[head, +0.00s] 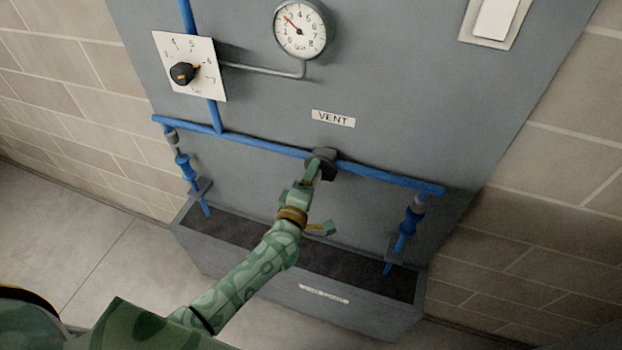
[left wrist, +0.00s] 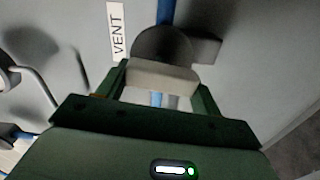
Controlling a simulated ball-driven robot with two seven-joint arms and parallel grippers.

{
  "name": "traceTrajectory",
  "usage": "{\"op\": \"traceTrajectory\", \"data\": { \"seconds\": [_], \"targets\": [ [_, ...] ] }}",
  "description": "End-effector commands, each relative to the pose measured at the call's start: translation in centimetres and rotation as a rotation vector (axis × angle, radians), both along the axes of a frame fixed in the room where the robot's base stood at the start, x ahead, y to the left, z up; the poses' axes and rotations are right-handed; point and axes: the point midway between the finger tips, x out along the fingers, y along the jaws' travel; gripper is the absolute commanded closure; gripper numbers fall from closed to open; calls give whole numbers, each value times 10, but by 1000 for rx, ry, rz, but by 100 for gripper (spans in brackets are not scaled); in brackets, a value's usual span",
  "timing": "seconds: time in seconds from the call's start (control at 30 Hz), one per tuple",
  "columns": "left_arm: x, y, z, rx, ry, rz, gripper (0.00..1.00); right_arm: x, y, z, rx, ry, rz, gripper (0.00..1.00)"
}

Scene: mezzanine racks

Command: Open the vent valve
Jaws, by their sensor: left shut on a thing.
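The vent valve (head: 322,156) is a dark grey body on the horizontal blue pipe, just below the VENT label (head: 333,118). In the left wrist view the valve's dark round body (left wrist: 163,42) lies behind a pale lever handle (left wrist: 160,77). My left gripper (head: 313,173) reaches up to the valve and is shut on this handle; its fingers (left wrist: 162,88) sit on both sides of it. In the head view the gripper hides most of the handle, so I cannot tell its angle there. My right gripper is not in view.
A pressure gauge (head: 300,29) hangs above, its needle near the low upper-left marks. A white dial plate (head: 190,66) with a black knob is at upper left. Blue side pipes (head: 184,168) run down toward a grey trough (head: 345,302). A white switch (head: 495,17) is at upper right.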

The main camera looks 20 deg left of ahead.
Motion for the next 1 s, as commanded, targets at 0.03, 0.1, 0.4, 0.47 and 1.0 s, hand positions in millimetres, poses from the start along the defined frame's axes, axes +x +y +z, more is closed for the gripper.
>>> {"op": "traceTrajectory", "data": {
  "seconds": [0.03, 0.1, 0.4, 0.47, 1.0],
  "targets": [
    [0, 0, -1, -24, 2, 0, 57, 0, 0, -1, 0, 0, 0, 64],
    [0, 1, -2, -57, 3, 1, 57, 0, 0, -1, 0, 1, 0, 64],
    [0, 1, -2, -136, 7, 1, 57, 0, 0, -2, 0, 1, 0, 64],
    [0, 1, -2, -142, 7, 1, 57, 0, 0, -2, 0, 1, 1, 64],
    [0, 1, -2, -148, 7, 1, 13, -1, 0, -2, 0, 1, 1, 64]
  ]
}}
